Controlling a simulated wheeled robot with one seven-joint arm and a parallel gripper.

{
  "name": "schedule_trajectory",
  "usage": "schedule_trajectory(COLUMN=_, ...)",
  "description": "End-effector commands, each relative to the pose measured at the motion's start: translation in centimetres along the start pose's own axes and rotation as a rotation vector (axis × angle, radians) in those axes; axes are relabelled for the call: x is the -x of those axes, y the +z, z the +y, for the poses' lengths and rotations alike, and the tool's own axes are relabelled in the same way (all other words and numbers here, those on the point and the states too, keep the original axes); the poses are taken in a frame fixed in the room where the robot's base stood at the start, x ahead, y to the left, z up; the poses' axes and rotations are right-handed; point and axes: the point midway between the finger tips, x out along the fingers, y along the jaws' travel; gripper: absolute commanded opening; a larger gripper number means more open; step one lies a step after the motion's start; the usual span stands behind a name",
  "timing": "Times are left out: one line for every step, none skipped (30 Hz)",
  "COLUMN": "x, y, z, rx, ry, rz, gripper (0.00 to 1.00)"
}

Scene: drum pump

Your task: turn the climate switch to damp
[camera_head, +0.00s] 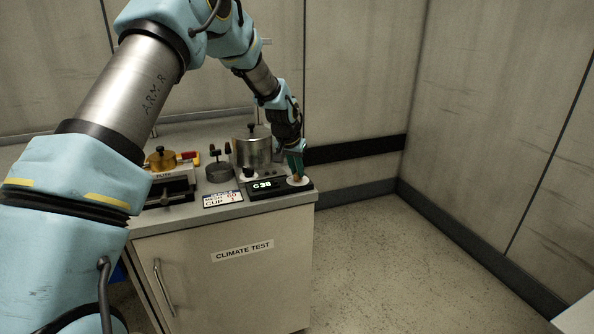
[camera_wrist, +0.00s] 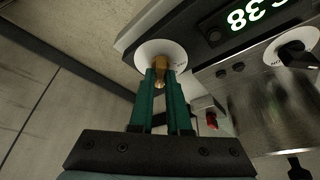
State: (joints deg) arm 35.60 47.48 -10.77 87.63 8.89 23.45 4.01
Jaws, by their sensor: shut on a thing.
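The climate switch is a small brass knob (camera_wrist: 161,66) on a round white dial (camera_wrist: 173,49) at the cabinet top's right front corner. The dial also shows in the head view (camera_head: 303,183). My gripper (camera_wrist: 160,77) points down at the dial, its green fingers shut on the brass knob from both sides. In the head view my gripper (camera_head: 297,173) covers part of the knob. The dial's markings are too small to read. A black display (camera_head: 266,186) beside the dial shows what looks like "C38" in light green.
A metal pot (camera_head: 252,151) stands behind the display. A black knob on another white dial (camera_wrist: 293,46) is close by. The cabinet (camera_head: 222,275) reads "CLIMATE TEST". Floor on the right is clear.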

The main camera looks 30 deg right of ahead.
Motion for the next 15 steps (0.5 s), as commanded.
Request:
schedule_trajectory(x=0.0, y=0.01, z=0.01, rx=-0.002, ry=0.0, rz=-0.001, gripper=0.0)
schedule_trajectory(x=0.0, y=0.01, z=0.02, rx=-0.002, ry=0.0, rz=-0.001, gripper=0.0)
schedule_trajectory(x=-0.01, y=0.01, z=0.02, rx=-0.002, ry=0.0, rz=-0.001, gripper=0.0)
schedule_trajectory(x=-0.01, y=0.02, z=0.02, rx=-0.002, ry=0.0, rz=-0.001, gripper=0.0)
schedule_trajectory(x=-0.01, y=0.02, z=0.02, rx=-0.002, ry=0.0, rz=-0.001, gripper=0.0)
schedule_trajectory(x=-0.01, y=0.02, z=0.02, rx=-0.002, ry=0.0, rz=-0.001, gripper=0.0)
schedule_trajectory(x=-0.01, y=0.02, z=0.02, rx=-0.002, ry=0.0, rz=-0.001, gripper=0.0)
schedule_trajectory(x=-0.01, y=0.02, z=0.02, rx=-0.002, ry=0.0, rz=-0.001, gripper=0.0)
schedule_trajectory(x=-0.01, y=0.02, z=0.02, rx=-0.002, ry=0.0, rz=-0.001, gripper=0.2)
schedule_trajectory(x=-0.01, y=0.02, z=0.02, rx=-0.001, ry=0.0, rz=-0.001, gripper=0.23)
schedule_trajectory(x=-0.02, y=0.02, z=0.02, rx=-0.001, ry=0.0, rz=-0.001, gripper=0.26)
schedule_trajectory(x=-0.02, y=0.02, z=0.02, rx=-0.001, ry=0.0, rz=-0.001, gripper=0.31)
schedule_trajectory(x=-0.02, y=0.02, z=0.02, rx=-0.001, ry=0.0, rz=-0.001, gripper=0.34)
schedule_trajectory(x=-0.02, y=0.02, z=0.02, rx=-0.001, ry=0.0, rz=-0.001, gripper=0.38)
schedule_trajectory(x=-0.02, y=0.02, z=0.02, rx=-0.001, ry=0.0, rz=-0.001, gripper=0.42)
